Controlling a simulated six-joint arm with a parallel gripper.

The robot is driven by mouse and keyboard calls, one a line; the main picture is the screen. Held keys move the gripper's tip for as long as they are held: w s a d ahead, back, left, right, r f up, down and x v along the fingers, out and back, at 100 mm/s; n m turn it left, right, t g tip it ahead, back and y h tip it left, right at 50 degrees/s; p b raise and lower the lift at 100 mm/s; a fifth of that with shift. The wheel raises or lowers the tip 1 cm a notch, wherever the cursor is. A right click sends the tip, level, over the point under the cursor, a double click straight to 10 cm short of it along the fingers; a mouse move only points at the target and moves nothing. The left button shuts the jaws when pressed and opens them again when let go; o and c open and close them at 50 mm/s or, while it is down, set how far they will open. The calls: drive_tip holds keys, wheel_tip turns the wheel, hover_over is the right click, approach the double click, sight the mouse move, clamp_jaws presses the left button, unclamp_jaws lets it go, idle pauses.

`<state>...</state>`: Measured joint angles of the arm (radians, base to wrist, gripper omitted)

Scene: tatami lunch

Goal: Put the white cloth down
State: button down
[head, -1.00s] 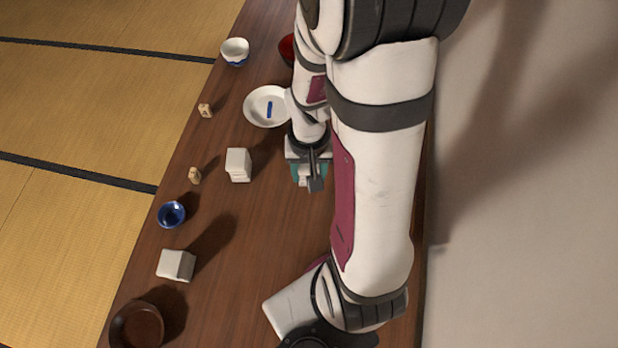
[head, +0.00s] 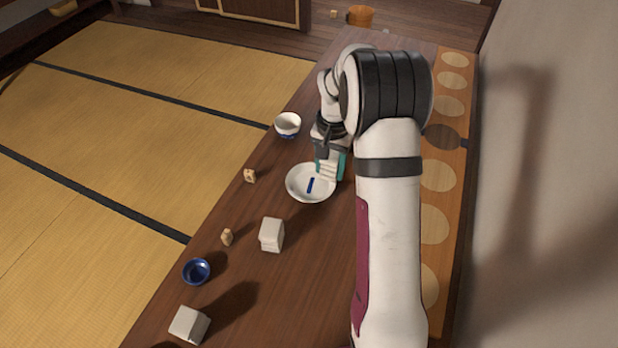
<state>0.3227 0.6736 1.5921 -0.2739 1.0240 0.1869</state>
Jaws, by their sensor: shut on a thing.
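My gripper (head: 329,168) is over the brown table (head: 290,290), at the upper right rim of a white plate (head: 296,191). It is shut on the white cloth (head: 326,171), which shows as a small folded white piece by the teal fingers. Most of the cloth is hidden by my gripper. I cannot tell whether the cloth touches the plate or the table. A small blue bar (head: 311,185) lies in the plate.
A white-and-blue bowl (head: 288,123) stands beyond the plate. A board with pale discs (head: 438,176) runs along the right edge.

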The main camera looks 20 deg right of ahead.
sight(309, 189)
drive_tip(key=w+a+f, duration=0.1)
drive_tip(key=a, duration=0.1)
drive_tip(key=w+a+f, duration=0.1)
drive_tip(key=w+f, duration=0.1)
drive_tip(key=shift+w+a+f, duration=0.15)
drive_tip(key=shift+w+a, duration=0.1)
drive_tip(key=shift+a, duration=0.1)
wheel_tip(309, 189, down, 3)
drive_tip(key=shift+f, duration=0.4)
drive_tip(key=shift+c, duration=1.4)
unclamp_jaws()
drive_tip(key=shift+f, duration=0.1)
